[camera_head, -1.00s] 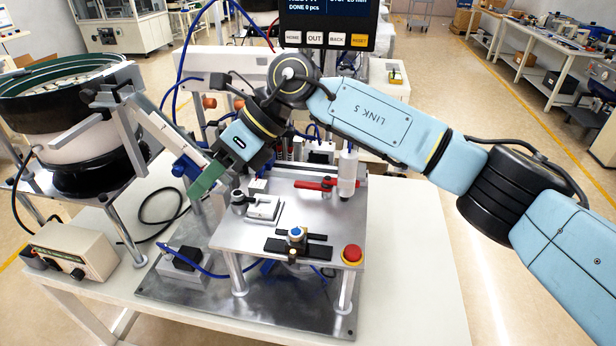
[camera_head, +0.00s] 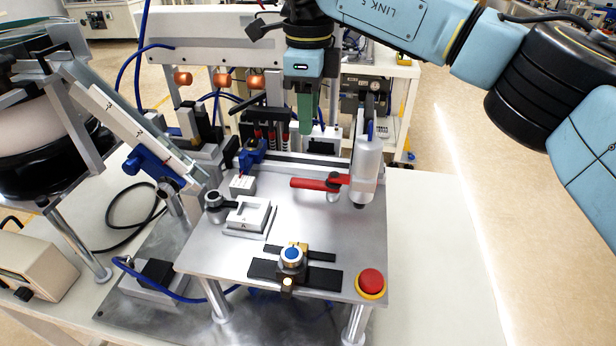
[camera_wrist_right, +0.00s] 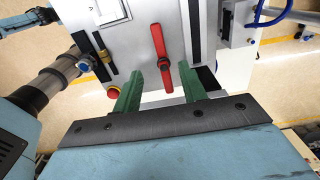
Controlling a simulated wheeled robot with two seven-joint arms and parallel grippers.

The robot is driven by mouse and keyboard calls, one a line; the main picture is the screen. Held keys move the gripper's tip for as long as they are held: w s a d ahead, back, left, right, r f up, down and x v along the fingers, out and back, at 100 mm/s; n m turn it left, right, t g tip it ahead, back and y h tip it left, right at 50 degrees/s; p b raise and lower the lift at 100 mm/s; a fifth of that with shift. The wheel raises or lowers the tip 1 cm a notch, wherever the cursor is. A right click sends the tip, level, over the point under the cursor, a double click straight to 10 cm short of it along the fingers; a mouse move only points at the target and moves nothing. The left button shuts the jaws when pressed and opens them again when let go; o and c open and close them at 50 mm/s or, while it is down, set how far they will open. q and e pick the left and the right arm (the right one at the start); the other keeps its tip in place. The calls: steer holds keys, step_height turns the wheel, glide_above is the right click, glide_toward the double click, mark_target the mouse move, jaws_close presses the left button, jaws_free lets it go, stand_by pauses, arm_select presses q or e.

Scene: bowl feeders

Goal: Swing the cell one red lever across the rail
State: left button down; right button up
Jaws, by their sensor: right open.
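The red lever (camera_head: 315,184) lies roughly level above the metal plate (camera_head: 215,247), its handle pointing left from its pivot beside a grey cylinder (camera_head: 367,165). My right gripper (camera_head: 306,122) points down with green fingers, above and behind the lever in the head view. In the right wrist view the gripper (camera_wrist_right: 161,68) is open, its two green fingers apart. The red lever (camera_wrist_right: 158,45) shows beyond and between the fingertips there, not visibly gripped. A silver rail (camera_head: 300,160) runs along the back of the plate. My left gripper is not in view.
A white block (camera_head: 250,215), a blue-topped knob (camera_head: 292,255) and a red button (camera_head: 371,282) stand on the plate. The sloping feeder track (camera_head: 120,120) comes in from the left. The white table (camera_head: 430,250) is clear to the right.

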mark_target(308, 181)
steer(key=f, duration=1.3)
steer(key=shift+s+f, duration=0.15)
steer(key=shift+s, duration=0.05)
jaws_close()
